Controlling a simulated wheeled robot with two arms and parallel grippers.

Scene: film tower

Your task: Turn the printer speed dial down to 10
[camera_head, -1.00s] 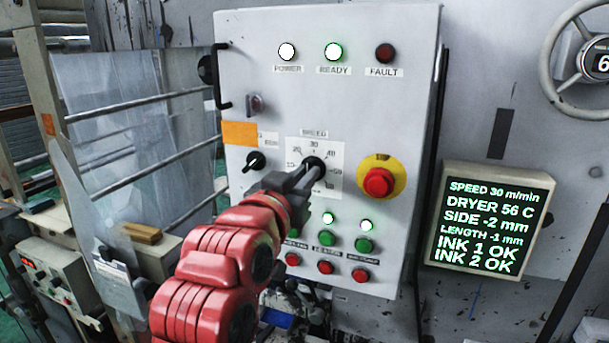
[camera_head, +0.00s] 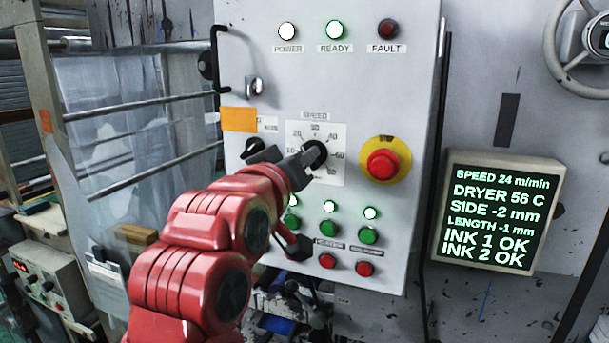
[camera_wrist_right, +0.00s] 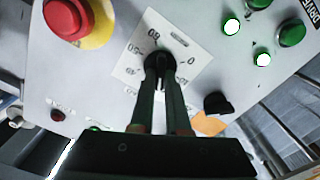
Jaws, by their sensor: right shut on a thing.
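The black speed dial (camera_head: 316,152) sits on a white scale plate (camera_head: 331,176) on the grey control panel. My right gripper (camera_head: 308,160) is shut on the dial; in the right wrist view its two fingers (camera_wrist_right: 160,90) pinch the dial knob (camera_wrist_right: 157,62). The gripper and arm hide the lower left of the scale. The display screen (camera_head: 496,216) at the right reads SPEED 24 m/min. My left gripper is not in view.
A red emergency button (camera_head: 382,164) on a yellow disc is right of the dial. A smaller black knob (camera_head: 254,148) is to its left. Green and red buttons (camera_head: 330,229) sit below. POWER and READY lamps (camera_head: 334,30) are lit; the FAULT lamp (camera_head: 388,29) is dark.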

